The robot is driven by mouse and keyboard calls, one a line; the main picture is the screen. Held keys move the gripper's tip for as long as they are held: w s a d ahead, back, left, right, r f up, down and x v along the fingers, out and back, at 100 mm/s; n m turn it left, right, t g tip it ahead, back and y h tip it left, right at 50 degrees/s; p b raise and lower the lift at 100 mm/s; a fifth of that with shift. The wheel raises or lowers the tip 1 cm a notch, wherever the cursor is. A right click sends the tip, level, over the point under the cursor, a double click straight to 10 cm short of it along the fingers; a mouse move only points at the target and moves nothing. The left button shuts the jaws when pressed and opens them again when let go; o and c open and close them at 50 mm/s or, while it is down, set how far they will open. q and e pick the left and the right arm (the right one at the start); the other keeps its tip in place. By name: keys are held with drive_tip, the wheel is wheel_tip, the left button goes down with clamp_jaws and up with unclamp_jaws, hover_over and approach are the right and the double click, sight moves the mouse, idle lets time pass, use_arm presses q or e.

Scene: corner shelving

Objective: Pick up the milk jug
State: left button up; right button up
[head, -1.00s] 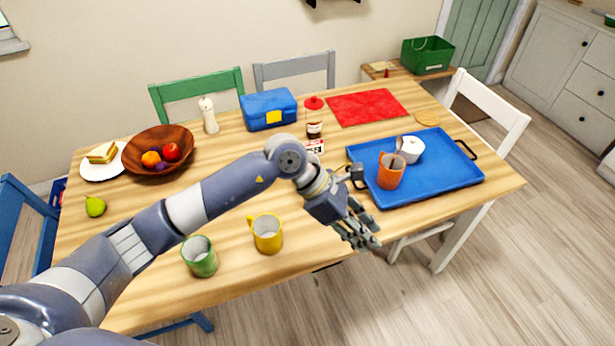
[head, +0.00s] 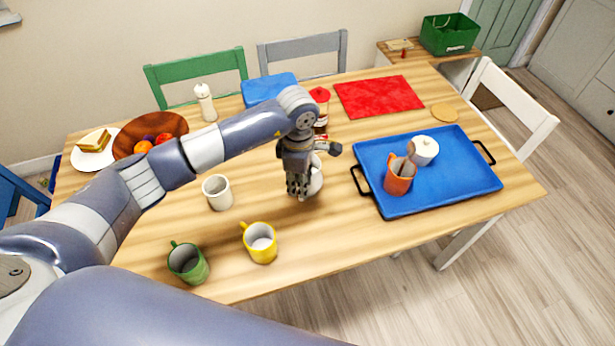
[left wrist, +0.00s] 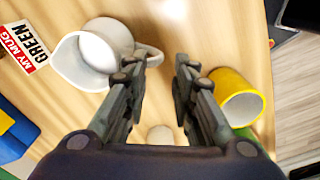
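The milk jug is white with a spout and a handle. In the left wrist view the milk jug (left wrist: 83,62) is at the upper left, with its handle pointing between my fingertips. In the head view the milk jug (head: 316,178) is mostly hidden behind my left gripper (head: 299,192), which points down at the table. In the left wrist view my left gripper (left wrist: 160,68) has its fingers apart, with the handle's end at the gap, close to the left fingertip. I cannot tell if they touch. My right gripper is not in view.
A white mug (head: 217,192), a yellow mug (head: 260,244) and a green mug (head: 188,263) stand left of my gripper. A blue tray (head: 440,188) with an orange mug (head: 399,177) and a white pot (head: 425,149) lies to the right. A red-lidded jar (head: 320,97) stands behind.

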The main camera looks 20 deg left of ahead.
use_arm(q)
drive_tip(key=shift+w+f, duration=0.1)
drive_tip(key=shift+f, duration=0.3)
drive_tip(key=shift+w+f, duration=0.15)
drive_tip(key=shift+f, duration=0.15)
wheel_tip(320, 180, down, 4)
drive_tip(key=shift+d+f+p, duration=0.1)
drive_tip(key=shift+p, duration=1.05)
drive_tip(key=shift+f, duration=0.25)
drive_tip(key=shift+w+f, duration=0.1)
drive_tip(key=shift+c, duration=0.2)
clamp_jaws()
drive_tip(key=shift+w, duration=0.1)
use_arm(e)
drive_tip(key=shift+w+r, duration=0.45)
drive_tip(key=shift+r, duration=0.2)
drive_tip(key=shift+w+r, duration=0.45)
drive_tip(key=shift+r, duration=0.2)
